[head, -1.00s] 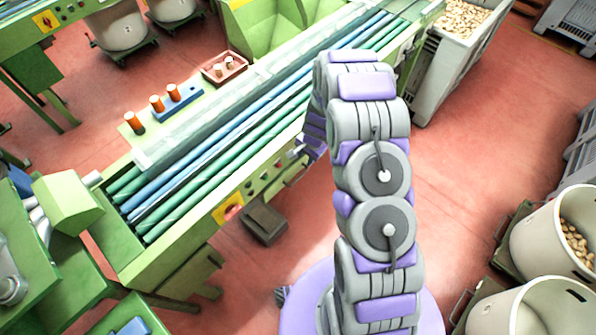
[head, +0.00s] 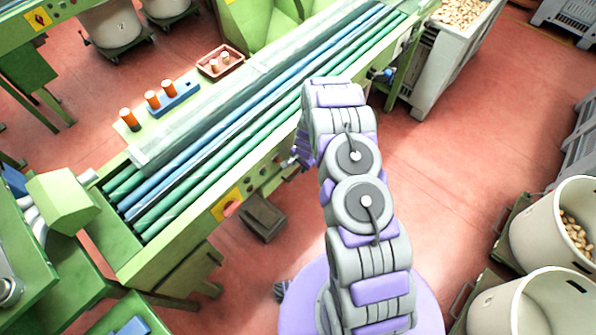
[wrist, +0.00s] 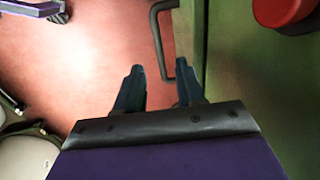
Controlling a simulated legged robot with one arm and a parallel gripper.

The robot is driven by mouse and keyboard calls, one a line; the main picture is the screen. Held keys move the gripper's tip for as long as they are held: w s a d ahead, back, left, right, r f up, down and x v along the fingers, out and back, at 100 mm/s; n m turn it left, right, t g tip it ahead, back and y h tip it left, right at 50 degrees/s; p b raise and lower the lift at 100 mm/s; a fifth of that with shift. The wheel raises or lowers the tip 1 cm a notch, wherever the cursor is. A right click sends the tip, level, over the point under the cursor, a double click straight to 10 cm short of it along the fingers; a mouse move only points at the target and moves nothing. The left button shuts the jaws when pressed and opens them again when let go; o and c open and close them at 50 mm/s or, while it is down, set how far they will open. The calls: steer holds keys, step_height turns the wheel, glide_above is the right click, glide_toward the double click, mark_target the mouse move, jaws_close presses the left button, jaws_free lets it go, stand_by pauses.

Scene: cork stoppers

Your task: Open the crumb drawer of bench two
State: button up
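A dark bar handle (wrist: 157,42) stands out from a green bench side (wrist: 235,90) in the wrist view. I cannot tell whether it belongs to the crumb drawer, whose edges do not show. My gripper (wrist: 159,66) is open, with the handle ahead of and between its two dark fingers. I see no finger touching it. In the head view the green bench (head: 150,268) with blue and green rollers runs diagonally. My arm reaches its front side, and my gripper is mostly hidden behind the arm. No bench number is readable.
A red button (wrist: 283,10) sits on the panel at the wrist view's upper right. A dark grey box (head: 263,218) is low beside the bench. Cream bins (head: 535,310) stand at the right, and a grey crate of corks (head: 435,75) at the back. Red floor between is clear.

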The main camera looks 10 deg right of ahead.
mark_target(298, 173)
steer(key=shift+w+a+f, duration=0.1)
steer(key=shift+w+f, duration=0.05)
steer(key=shift+f, duration=0.85)
steer(key=shift+w+a+f, duration=0.1)
steer(key=shift+a+f, duration=0.05)
steer(key=shift+f, duration=0.85)
steer(key=shift+w+a+f, duration=0.1)
steer(key=shift+w+f, duration=0.05)
steer(key=shift+f, duration=0.85)
steer(key=shift+c, duration=0.5)
jaws_close()
